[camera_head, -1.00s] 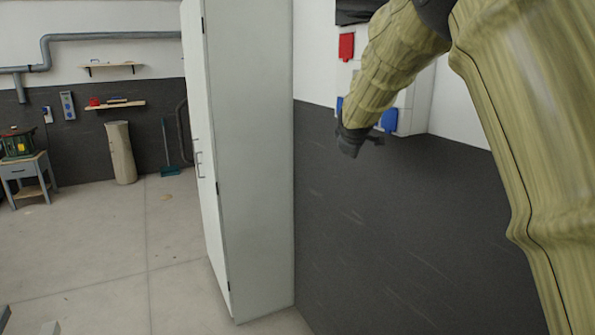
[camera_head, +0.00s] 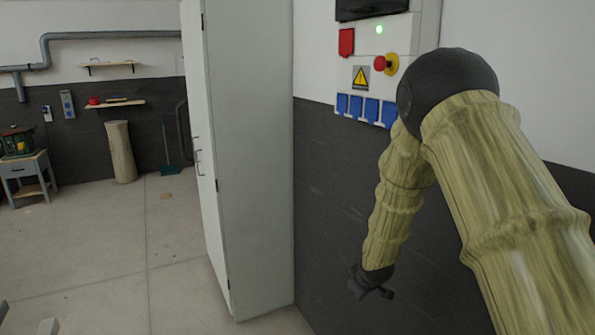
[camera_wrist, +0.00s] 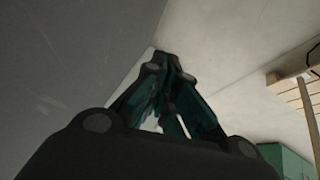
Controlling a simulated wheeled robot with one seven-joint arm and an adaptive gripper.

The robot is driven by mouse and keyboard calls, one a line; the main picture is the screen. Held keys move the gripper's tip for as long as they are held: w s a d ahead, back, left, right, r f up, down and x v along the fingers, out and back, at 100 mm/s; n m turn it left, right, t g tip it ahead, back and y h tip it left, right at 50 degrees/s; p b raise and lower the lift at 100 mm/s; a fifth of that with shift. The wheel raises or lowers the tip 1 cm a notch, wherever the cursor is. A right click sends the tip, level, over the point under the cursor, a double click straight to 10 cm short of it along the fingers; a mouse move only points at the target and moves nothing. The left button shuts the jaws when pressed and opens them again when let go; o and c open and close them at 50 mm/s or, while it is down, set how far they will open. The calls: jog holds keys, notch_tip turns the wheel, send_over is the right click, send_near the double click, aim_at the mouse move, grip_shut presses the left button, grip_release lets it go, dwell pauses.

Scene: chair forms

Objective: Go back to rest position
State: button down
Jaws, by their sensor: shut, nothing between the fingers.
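My gripper (camera_head: 372,288) hangs low at the end of my bent arm, in front of the dark lower wall and right of the tall grey cabinet. In the wrist view my gripper (camera_wrist: 168,62) has its fingers drawn together at the tips, with nothing between them. My arm's dark elbow joint is at the right, partly covering the wall panel's edge.
The tall cabinet (camera_head: 255,160) stands close on the left of my arm. The wall panel (camera_head: 385,60) has a green light, a red button (camera_head: 380,63) and blue sockets (camera_head: 365,107). Open floor (camera_head: 130,240) lies left. A green box (camera_wrist: 287,160) shows in the wrist view.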

jog(key=s+d+f+m+g, duration=0.2)
jog(key=s+f+m+g, duration=0.15)
jog(key=s+f, duration=1.8)
jog(key=s+d+f+m+g+b, duration=0.1)
jog(key=s+f+m, duration=0.1)
jog(key=s, duration=1.3)
jog(key=s+d+f+m+g+b, duration=0.1)
jog(key=s+f+m+g, duration=0.1)
jog(key=s, duration=1.4)
jog(key=shift+d+f, duration=0.25)
jog(key=shift+f, duration=0.45)
